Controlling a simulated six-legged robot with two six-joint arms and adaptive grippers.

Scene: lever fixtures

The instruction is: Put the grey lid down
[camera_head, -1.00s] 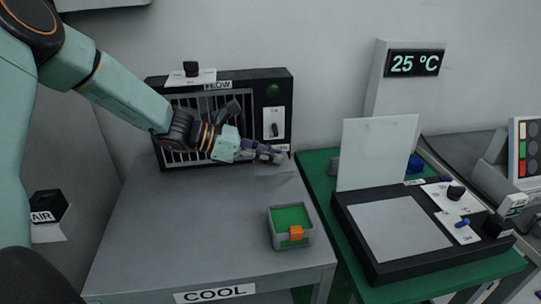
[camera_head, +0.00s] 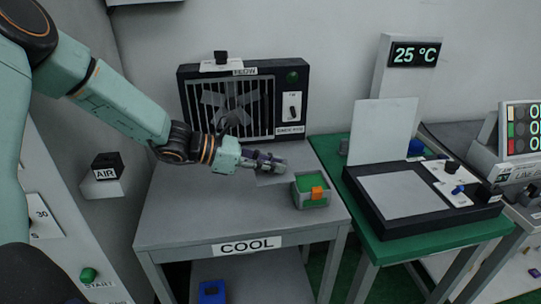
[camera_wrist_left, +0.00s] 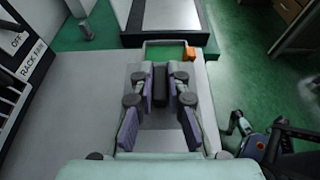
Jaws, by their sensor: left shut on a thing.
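My left gripper (camera_head: 270,162) is above the grey table (camera_head: 190,215) marked COOL. It is shut on a dark knob (camera_wrist_left: 160,85), which shows between its fingers in the left wrist view. The grey lid (camera_head: 272,180) shows as a flat plate under the fingers, and in the wrist view (camera_wrist_left: 158,140). The gripper hides part of it, and I cannot tell whether it touches the table. A grey box (camera_head: 311,203) with a green inside and an orange tab (camera_head: 317,192) stands to the right of the gripper.
The fan unit (camera_head: 291,80) with its switch stands behind the gripper. A black press-like device (camera_head: 400,228) with an upright pale plate (camera_head: 383,130) is on the green table to the right. The grey table's front left is clear.

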